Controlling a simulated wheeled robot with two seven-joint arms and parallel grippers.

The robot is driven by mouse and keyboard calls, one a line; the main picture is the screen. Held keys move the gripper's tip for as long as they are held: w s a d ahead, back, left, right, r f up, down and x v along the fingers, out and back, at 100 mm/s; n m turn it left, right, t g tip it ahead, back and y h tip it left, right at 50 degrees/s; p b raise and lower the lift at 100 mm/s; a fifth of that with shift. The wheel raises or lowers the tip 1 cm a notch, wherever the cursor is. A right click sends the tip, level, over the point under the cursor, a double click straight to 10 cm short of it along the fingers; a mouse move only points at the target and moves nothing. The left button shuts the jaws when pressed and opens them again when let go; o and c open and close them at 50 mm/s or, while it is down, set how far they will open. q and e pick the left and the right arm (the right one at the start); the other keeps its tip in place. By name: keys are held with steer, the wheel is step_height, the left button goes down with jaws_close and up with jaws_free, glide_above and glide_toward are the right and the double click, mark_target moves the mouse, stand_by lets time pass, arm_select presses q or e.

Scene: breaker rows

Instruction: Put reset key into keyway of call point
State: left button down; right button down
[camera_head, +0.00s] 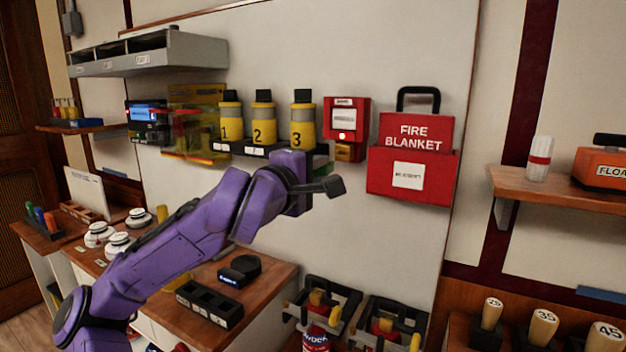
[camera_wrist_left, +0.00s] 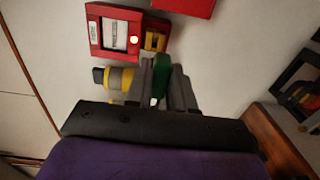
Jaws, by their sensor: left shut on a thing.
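The red call point (camera_head: 347,120) hangs on the white wall panel, with a lit lamp and a yellow-gold keyway block (camera_head: 344,152) at its lower edge. In the left wrist view the call point (camera_wrist_left: 115,32) is at the top and its gold block (camera_wrist_left: 155,40) at its right end. My left gripper (camera_head: 332,186) is below the call point in the head view. In the wrist view my left gripper (camera_wrist_left: 162,75) is shut on a green piece, which I take as the reset key (camera_wrist_left: 161,70). Its far end points toward the gold block; whether they touch is unclear. My right gripper is out of view.
Yellow numbered bottles (camera_head: 263,122) stand on a rack left of the call point. A red fire blanket box (camera_head: 412,170) hangs close on its right. A wooden counter (camera_head: 270,290) with a black tray (camera_head: 208,304) lies below. Bare wall panel lies below the call point.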

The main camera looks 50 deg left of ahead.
arm_select(q)
steer(key=shift+s+a+r, duration=0.15)
steer(key=shift+s+r, duration=0.05)
steer(key=shift+r, duration=0.1)
steer(key=shift+w+a+b, duration=0.1)
steer(key=shift+w+b, duration=0.15)
steer(key=shift+b, duration=0.15)
steer(key=shift+x, duration=2.7)
steer(key=shift+b, duration=0.4)
steer(key=shift+w, duration=0.1)
